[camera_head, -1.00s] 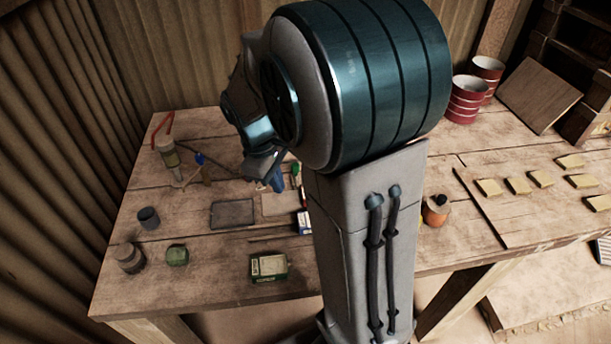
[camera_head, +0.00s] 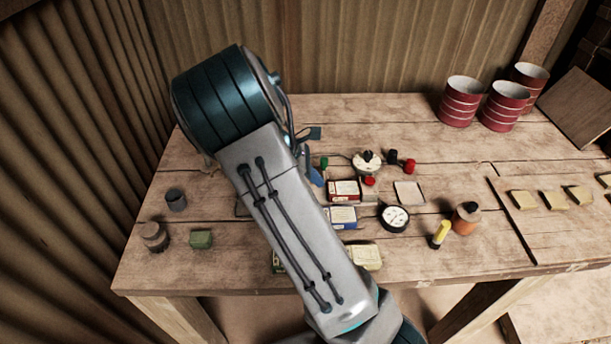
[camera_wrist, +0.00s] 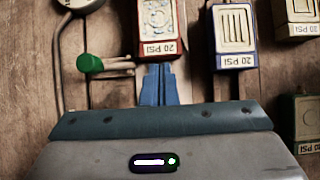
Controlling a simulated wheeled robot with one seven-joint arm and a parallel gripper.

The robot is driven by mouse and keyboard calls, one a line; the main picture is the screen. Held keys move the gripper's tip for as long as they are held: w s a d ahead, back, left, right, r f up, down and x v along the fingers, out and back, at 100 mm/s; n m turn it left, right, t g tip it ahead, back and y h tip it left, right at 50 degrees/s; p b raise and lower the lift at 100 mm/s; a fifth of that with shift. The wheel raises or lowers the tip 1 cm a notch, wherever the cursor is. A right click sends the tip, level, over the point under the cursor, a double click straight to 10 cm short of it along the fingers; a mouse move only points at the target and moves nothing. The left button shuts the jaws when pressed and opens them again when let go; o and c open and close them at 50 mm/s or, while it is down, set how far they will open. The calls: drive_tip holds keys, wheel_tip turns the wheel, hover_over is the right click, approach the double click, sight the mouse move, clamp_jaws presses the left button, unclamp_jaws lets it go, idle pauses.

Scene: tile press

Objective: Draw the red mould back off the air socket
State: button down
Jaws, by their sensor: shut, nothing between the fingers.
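The red mould (camera_head: 343,190) lies flat on the bench, just right of my forearm in the head view. In the wrist view the red mould (camera_wrist: 157,22) is at the top, with an upside-down "20 PSI" label on its near end. My gripper (camera_wrist: 158,68) has its blue fingers together and empty, pointing at that labelled end. I cannot tell whether the tips touch it. In the head view my gripper (camera_head: 316,177) shows partly behind my arm, left of the mould. I cannot make out the air socket or its join with the mould.
A blue mould (camera_wrist: 234,30) lies beside the red one. A green knob (camera_wrist: 90,63) on thin pipes stands close left of my fingers. A gauge (camera_head: 395,218), a cream mould (camera_head: 365,257) and red cans (camera_head: 459,103) share the bench.

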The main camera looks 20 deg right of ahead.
sight(346, 188)
drive_tip(key=d, duration=0.2)
drive_tip(key=s+d+p, duration=0.1)
drive_tip(key=d, duration=0.1)
drive_tip(key=s+d, duration=0.1)
drive_tip(key=d, duration=0.2)
drive_tip(key=shift+r, duration=0.1)
drive_tip(key=shift+a+f, duration=0.3)
drive_tip(key=shift+f, duration=0.55)
drive_tip(key=shift+s, duration=0.1)
drive_tip(key=shift+f, duration=0.15)
